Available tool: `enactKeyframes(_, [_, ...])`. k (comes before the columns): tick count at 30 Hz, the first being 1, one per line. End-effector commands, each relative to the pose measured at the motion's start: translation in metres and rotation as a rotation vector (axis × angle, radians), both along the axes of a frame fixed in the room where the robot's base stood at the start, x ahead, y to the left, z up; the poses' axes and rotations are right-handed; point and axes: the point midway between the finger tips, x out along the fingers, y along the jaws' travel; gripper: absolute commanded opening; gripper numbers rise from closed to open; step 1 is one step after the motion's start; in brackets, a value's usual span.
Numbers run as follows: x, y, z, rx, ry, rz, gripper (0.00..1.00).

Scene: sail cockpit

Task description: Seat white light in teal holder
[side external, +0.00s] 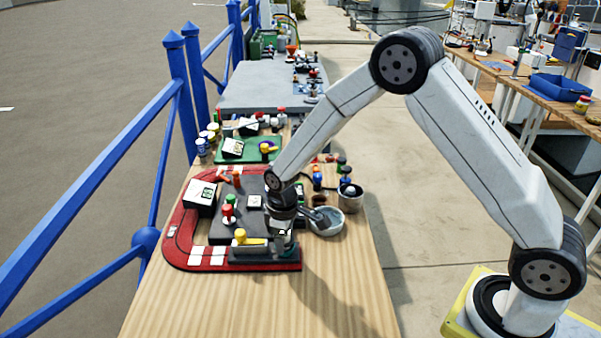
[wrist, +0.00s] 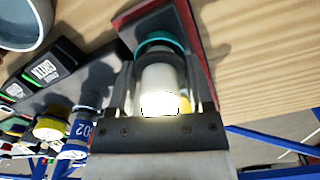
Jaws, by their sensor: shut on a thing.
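My gripper (wrist: 163,82) is shut on the white light (wrist: 160,78), a pale cylinder with a bright glowing end, held between the two fingers. The teal holder (wrist: 158,40) shows as a teal ring at the far end of the light, on a dark block. The light's far end overlaps the ring in the wrist view; I cannot tell how deep it sits. In the side external view my gripper (side external: 284,238) points down at the near right corner of the red-edged board, and the light and holder are mostly hidden there.
A yellow-topped piece (side external: 240,237) stands just left of my gripper. The wooden table's front is clear.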

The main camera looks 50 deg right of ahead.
Motion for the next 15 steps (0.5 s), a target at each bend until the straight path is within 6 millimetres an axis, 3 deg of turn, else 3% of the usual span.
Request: enactKeyframes(15, [0.0000,-0.0001,0.0088,0.000,0.000,0.000,0.09])
